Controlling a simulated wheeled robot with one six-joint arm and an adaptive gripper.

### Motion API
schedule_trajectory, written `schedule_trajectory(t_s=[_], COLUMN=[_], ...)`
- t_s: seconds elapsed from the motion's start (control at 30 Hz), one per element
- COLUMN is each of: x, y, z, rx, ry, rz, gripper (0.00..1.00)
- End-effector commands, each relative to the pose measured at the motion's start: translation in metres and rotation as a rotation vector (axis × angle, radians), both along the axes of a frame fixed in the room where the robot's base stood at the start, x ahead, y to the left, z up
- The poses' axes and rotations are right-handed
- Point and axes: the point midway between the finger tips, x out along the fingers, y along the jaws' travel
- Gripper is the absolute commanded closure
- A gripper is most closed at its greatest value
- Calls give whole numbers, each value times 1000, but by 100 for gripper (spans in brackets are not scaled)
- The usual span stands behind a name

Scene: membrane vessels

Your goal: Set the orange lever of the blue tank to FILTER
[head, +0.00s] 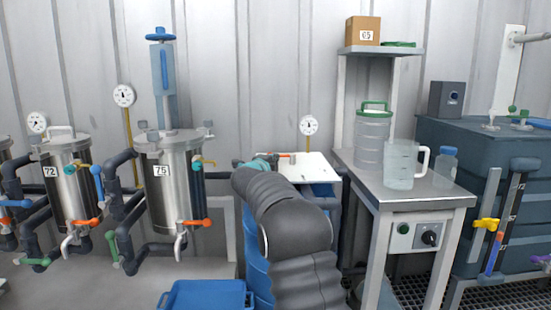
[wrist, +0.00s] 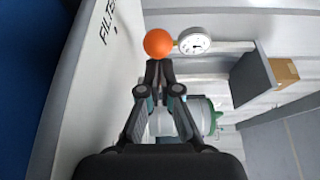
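The blue tank (head: 257,262) stands in the middle of the head view, largely hidden behind my arm, with a white panel (head: 312,172) on top. In the wrist view the white panel (wrist: 88,95) carries the word FILTER (wrist: 107,30) near its upper edge. The orange lever's round knob (wrist: 158,43) is just beyond my fingertips, to the right of that word. My gripper (wrist: 159,68) has its fingertips together, with nothing seen between them. I cannot tell whether they touch the knob. The lever's shaft and other markings are not clear.
A round gauge (wrist: 194,43) is behind the knob. Right of the tank stands a metal bench (head: 410,190) with a jug (head: 400,168) and a green-lidded container (head: 372,140). Steel vessels (head: 172,185) with pipes are on the left. A blue bin (head: 205,297) sits in front.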

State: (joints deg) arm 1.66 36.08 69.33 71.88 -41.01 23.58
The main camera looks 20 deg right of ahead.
Motion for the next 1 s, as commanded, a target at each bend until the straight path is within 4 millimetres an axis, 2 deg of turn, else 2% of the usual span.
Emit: schedule_trajectory(t_s=[0.03,0.5,0.63,0.77,1.0], x=[6,6,2,-10,-52], y=[11,14,21,33,51], z=[6,6,7,8,6], rx=[-5,-5,-5,-4,-1], ry=[-6,-6,-6,-7,-6], rz=[29,33,35,37,16], gripper=[100,100,100,100,100])
